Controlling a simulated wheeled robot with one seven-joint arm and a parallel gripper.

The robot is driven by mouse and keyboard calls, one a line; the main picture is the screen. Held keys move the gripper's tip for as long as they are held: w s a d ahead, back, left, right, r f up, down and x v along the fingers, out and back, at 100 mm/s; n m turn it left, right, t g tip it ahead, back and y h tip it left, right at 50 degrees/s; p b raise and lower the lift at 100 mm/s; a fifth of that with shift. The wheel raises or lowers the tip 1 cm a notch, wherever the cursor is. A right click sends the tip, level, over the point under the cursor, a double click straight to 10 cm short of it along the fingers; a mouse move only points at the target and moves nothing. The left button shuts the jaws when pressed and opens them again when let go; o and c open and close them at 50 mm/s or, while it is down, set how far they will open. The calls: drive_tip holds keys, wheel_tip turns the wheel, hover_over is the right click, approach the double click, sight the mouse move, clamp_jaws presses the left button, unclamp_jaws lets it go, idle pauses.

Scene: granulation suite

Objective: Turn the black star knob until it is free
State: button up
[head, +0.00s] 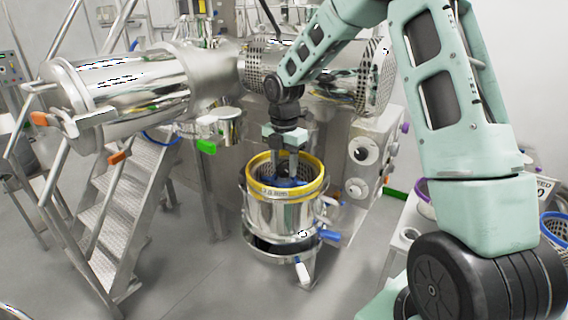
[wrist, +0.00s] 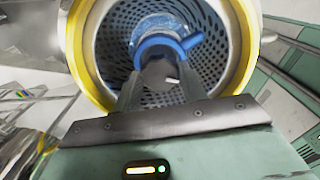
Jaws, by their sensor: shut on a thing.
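My gripper (head: 287,172) points down into the yellow-rimmed steel vessel (head: 262,212). In the wrist view its two fingers (wrist: 160,78) reach into the vessel and are shut on a dark piece at the centre, the black star knob (wrist: 157,71). The fingers cover parts of it, and its star shape cannot be made out. A blue ring-shaped part (wrist: 186,43) with a stub handle sits around the knob. Behind it is a perforated metal basket wall (wrist: 215,60). In the head view the knob is mostly hidden by the fingers and rim.
A steel staircase (head: 125,190) stands at the left, beside a large horizontal steel cylinder (head: 125,85). A perforated drum (head: 375,80) and a cabinet with round fittings (head: 362,152) stand behind the vessel. Blue-handled clamps (head: 328,236) stick out at its right.

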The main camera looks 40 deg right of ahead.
sight(284, 168)
drive_tip(key=shift+w, duration=0.1)
drive_tip(key=o, duration=1)
wheel_tip(284, 168, up, 18)
drive_tip(key=b, duration=0.4)
drive_tip(key=shift+f, duration=0.25)
